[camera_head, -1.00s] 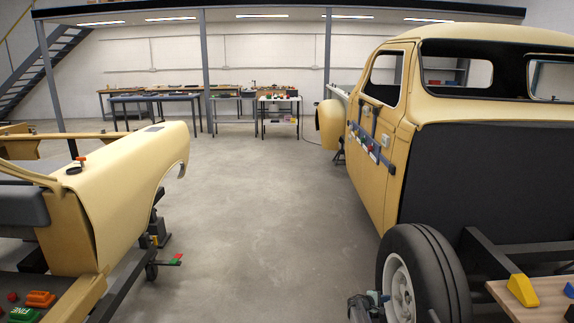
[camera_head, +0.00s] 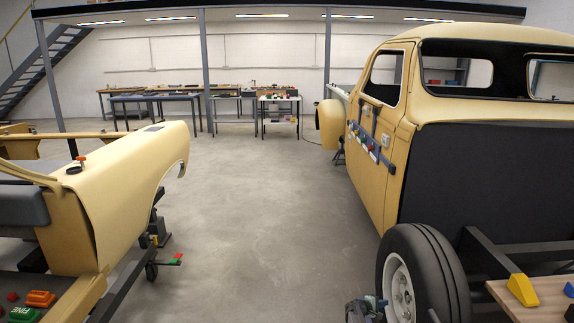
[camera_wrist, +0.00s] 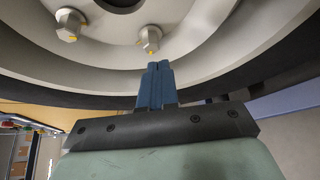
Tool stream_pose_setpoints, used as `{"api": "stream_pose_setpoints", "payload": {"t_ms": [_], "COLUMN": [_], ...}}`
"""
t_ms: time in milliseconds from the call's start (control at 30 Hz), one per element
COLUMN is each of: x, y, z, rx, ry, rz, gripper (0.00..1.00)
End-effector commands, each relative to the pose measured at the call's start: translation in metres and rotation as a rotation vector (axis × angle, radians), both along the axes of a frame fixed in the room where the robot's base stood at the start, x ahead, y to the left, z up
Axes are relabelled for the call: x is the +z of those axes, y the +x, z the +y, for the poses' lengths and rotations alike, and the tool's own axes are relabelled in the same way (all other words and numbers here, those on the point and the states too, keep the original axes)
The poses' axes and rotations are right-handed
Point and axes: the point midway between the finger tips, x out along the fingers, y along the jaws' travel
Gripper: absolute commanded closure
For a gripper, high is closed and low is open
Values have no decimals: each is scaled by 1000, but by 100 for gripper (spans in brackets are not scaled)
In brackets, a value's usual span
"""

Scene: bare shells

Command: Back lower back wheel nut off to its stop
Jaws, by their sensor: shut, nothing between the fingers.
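The pickup's wheel shows in the head view, with a black tyre (camera_head: 447,262) and a pale rim (camera_head: 399,285). In the wrist view the pale rim (camera_wrist: 190,50) fills the top, with two grey hex nuts bearing yellow marks: one at upper left (camera_wrist: 69,23) and one near the middle (camera_wrist: 150,38). I cannot tell which is the lower back nut. My gripper (camera_wrist: 159,66) has its blue fingers shut and empty, with the tips just below the middle nut in the picture and seemingly apart from it. In the head view my gripper is partly visible at the wheel's left side.
A wooden bench (camera_head: 545,296) with a yellow block (camera_head: 522,290) stands right of the wheel. The cream truck body (camera_head: 395,150) rises behind it. A cream front body section (camera_head: 120,190) stands at left. The concrete floor (camera_head: 250,240) between them is clear.

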Motion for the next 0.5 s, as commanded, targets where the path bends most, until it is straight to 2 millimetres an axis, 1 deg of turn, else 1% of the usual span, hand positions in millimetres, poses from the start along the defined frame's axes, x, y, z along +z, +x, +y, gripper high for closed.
{"api": "stream_pose_setpoints", "payload": {"t_ms": [400,500], "x": [0,0], "y": [0,0], "z": [-44,-53], "rx": [-1,0], "ry": [0,0], "rz": [0,0], "gripper": [100,100]}}
